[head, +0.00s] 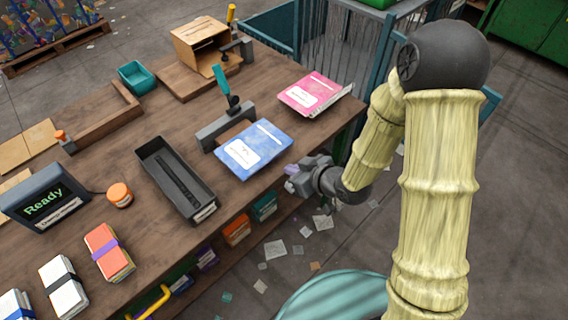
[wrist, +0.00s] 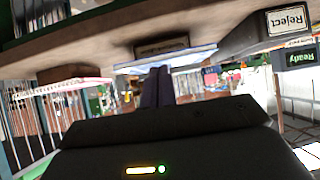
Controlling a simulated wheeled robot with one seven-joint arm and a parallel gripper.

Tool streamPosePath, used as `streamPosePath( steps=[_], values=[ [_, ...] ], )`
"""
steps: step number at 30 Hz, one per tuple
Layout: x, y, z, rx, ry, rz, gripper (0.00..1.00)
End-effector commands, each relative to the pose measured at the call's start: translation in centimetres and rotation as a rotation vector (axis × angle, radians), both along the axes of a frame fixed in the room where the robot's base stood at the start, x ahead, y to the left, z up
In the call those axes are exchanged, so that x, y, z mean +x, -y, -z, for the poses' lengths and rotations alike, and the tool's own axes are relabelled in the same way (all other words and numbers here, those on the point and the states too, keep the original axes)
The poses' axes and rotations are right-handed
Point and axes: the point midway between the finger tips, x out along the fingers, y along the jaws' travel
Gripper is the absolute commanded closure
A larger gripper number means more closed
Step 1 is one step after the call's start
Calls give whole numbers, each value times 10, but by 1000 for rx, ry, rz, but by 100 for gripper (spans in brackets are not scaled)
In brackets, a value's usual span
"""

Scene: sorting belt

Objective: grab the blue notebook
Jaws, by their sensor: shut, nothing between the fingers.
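The blue notebook (head: 253,149) lies on the wooden bench near its right edge, with a white label on its cover. In the wrist view the blue notebook (wrist: 180,63) shows as a thin, nearly edge-on strip just beyond my fingertips. My gripper (head: 291,178) is just off the bench edge, to the right of and below the notebook in the head view. Its purple fingers (wrist: 157,85) are together and hold nothing. A gap shows between fingers and notebook in the head view; in the wrist view the fingertips overlap the strip, and I cannot tell contact there.
A pink notebook (head: 314,93) lies farther along the bench edge. A clamp-like stand (head: 228,124) stands behind the blue notebook. A black tray (head: 176,178) is left of it; its label reads Reject in the wrist view (wrist: 287,20). Papers litter the floor.

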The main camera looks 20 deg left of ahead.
Motion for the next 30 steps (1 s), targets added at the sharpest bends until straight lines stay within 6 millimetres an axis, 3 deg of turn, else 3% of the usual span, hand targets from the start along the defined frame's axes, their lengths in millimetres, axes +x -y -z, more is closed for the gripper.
streamPosePath(
  steps=[9, 14, 16, 20, 23, 26, 30],
  values=[
    [0, 4, 0, 0, 0, 1, 98],
    [4, 12, -1, -24, -4, 26, 67],
    [11, 25, -4, -60, -11, 65, 63],
    [26, 68, -12, -170, -50, 196, 63],
    [31, 112, -23, -265, -108, 335, 63],
    [27, 156, -37, -341, -190, 486, 63],
    [5, 211, -58, -403, -332, 698, 63]
  ],
)
